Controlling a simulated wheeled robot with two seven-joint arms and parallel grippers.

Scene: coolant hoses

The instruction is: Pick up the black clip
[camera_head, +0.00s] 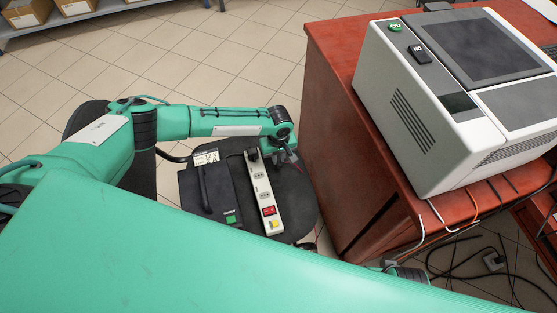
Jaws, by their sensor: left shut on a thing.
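My left gripper (291,156) is at the end of the green arm from the left. It is low, beside the left side of the red desk, over the edge of a black platform. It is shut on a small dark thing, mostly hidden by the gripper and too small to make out. I cannot identify the black clip for certain anywhere in the head view. My right gripper is not in view.
The red desk (335,130) carries a large white machine (400,110), with hose ends below its front. A white power strip (264,190) and a black case (215,195) lie on the black platform. Loose cables (490,262) cover the floor at lower right. Tiled floor is free behind.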

